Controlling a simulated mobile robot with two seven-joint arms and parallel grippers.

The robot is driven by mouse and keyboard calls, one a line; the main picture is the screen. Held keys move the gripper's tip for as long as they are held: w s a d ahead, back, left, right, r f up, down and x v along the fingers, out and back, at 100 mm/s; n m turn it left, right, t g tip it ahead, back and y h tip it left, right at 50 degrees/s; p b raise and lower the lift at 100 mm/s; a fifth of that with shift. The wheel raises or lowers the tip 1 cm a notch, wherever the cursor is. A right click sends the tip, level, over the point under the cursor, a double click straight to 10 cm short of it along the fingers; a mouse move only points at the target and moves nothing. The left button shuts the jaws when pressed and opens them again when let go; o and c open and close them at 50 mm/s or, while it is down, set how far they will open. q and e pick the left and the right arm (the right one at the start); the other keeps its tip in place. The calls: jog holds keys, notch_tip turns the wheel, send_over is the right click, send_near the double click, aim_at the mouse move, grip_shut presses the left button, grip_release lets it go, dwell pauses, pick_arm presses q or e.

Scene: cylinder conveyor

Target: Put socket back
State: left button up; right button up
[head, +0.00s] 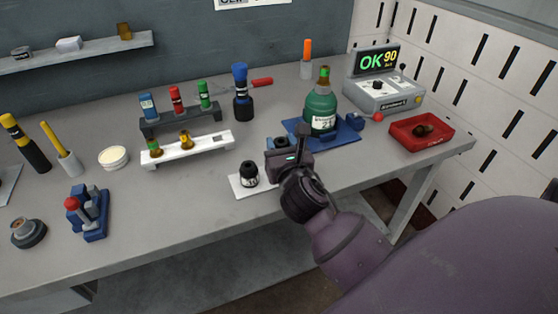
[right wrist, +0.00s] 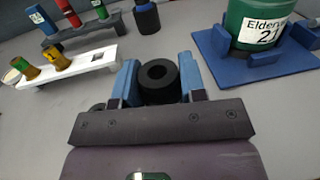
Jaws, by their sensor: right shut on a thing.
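My right gripper (head: 285,153) is shut on a black round socket (head: 281,142) with a hole in its top. In the right wrist view the socket (right wrist: 158,80) sits upright between the two blue fingers. It is held near the white mat's right side; its height above the table is hard to judge. A white rack (head: 215,139) stands to the left with two brass-coloured pieces in it. Its right end shows an empty dark opening, also visible in the right wrist view (right wrist: 97,57). My left gripper is not in view.
Behind are a dark rack (head: 187,124) and a blue-topped black bottle (head: 241,95). A green bottle (head: 320,108) on a blue base (head: 345,138) and a red tray (head: 408,145) stand right.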

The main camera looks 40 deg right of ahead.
jog(key=shift+f+b, duration=0.75)
jog(key=shift+f, duration=1.35)
jog(key=shift+f, duration=0.1)
jog(key=o, duration=1.1)
jog(key=shift+c, duration=0.2)
jog(key=v, duration=1.2)
